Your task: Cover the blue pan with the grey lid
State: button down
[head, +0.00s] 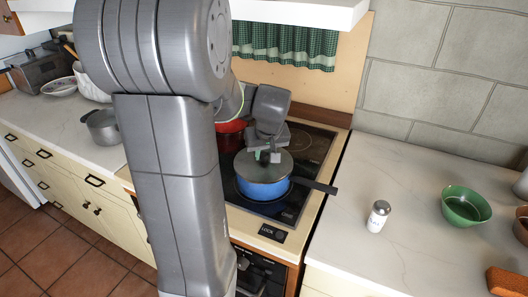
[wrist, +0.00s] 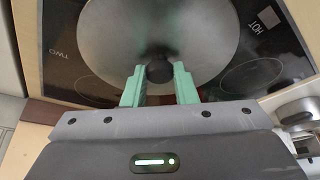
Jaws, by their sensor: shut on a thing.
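The blue pan (head: 262,189) stands on the front part of the black cooktop, its dark handle pointing right. The grey lid (head: 258,171) lies over the pan's mouth and looks about level and centred; whether it touches the rim all round I cannot tell. My gripper (head: 268,157) is above the lid, pointing down. In the wrist view the green fingers of my gripper (wrist: 158,84) are shut on the dark knob of the lid (wrist: 160,35). The lid hides the pan in that view.
A red pot (head: 230,140) stands behind the pan, partly hidden by my arm. A grey pot (head: 103,127) is on the left counter. A white shaker (head: 378,216) and a green bowl (head: 466,206) stand on the right counter, with free room around the shaker.

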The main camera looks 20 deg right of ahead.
jog(key=c, duration=1.1)
grip_release()
jog(key=v, duration=1.4)
jog(key=shift+f, duration=0.1)
jog(key=x, duration=1.4)
jog(key=shift+w+r+p, duration=0.1)
jog(key=shift+r+p, duration=0.5)
jog(key=shift+r, duration=0.1)
jog(key=shift+r+p, duration=0.35)
jog(key=shift+r, duration=0.2)
